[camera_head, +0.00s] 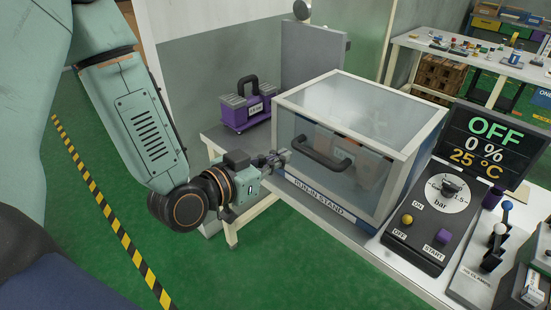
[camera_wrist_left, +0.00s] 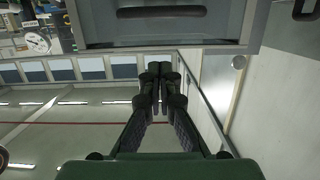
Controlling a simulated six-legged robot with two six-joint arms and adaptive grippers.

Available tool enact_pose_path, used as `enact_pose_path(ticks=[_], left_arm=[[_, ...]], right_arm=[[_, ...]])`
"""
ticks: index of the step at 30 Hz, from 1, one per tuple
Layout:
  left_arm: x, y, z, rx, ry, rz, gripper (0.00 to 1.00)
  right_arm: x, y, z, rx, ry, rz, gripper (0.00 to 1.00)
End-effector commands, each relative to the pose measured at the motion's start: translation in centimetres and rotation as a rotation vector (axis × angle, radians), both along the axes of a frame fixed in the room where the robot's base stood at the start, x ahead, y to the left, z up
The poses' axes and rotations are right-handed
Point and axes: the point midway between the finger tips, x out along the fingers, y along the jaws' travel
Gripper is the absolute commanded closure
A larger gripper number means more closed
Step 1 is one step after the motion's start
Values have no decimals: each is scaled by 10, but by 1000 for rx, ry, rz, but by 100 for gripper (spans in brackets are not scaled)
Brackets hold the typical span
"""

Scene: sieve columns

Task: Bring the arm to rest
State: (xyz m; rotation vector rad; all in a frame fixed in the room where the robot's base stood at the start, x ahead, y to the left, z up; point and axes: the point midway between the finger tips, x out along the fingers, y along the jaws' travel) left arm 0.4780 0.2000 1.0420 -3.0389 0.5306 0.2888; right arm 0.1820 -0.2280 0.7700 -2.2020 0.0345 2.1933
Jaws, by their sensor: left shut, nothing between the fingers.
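My left gripper (camera_head: 280,158) hangs at the front left of the burn-in stand, beside the lower left corner of its clear box. It is shut and empty. In the left wrist view my left gripper (camera_wrist_left: 158,75) shows with its fingers together and nothing between them. The burn-in stand (camera_head: 345,190) has a closed transparent cover with a dark handle (camera_head: 320,155) on its front. My left arm (camera_head: 140,120) comes in from the upper left. My right gripper is not in view.
A purple case (camera_head: 245,105) stands on the table behind my gripper. A control panel (camera_head: 435,215) with a dial and buttons is right of the stand, below a display (camera_head: 490,145) reading OFF, 0 %, 25 °C. Lever switches (camera_head: 495,240) are at the right. Green floor is free at front left.

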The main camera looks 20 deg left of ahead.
Motion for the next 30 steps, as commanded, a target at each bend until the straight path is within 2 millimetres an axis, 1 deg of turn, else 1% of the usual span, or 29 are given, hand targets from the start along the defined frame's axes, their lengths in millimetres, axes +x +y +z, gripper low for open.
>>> enact_pose_path(ticks=[4, 11, 13, 14, 16, 17, 18, 20, 21, 23, 24, 26, 27, 29, 30], left_arm=[[-6, 2, 1, -1, -1, 0, 100], [-9, 2, 0, -8, 3, 0, 100], [-11, 2, -8, -30, 50, 5, 100], [-12, 4, -15, -41, 89, 17, 100], [-18, 9, -39, -71, 222, 63, 100], [-24, 11, -55, -78, 297, 85, 100], [-35, 13, -82, -80, 400, 114, 100], [-55, 15, -120, -78, 537, 154, 100], [-69, 17, -143, -71, 621, 180, 100], [-93, 19, -176, -59, 742, 218, 100], [-109, 21, -197, -48, 818, 245, 100], [-136, 23, -226, -26, 929, 282, 100], [-156, 25, -245, -8, 1000, 305, 100], [-185, 27, -271, 23, 1099, 339, 100], [-204, 28, -286, 49, 1159, 354, 100]], right_arm=[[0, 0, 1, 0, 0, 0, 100], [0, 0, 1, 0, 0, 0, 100], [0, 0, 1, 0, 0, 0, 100], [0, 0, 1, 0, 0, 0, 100], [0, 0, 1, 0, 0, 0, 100], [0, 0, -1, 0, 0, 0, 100], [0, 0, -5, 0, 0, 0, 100], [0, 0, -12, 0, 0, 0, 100], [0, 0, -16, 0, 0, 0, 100], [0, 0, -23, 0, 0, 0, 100], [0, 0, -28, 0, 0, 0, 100], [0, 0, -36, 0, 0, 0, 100], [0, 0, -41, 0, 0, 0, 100], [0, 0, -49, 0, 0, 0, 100], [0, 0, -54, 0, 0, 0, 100]])
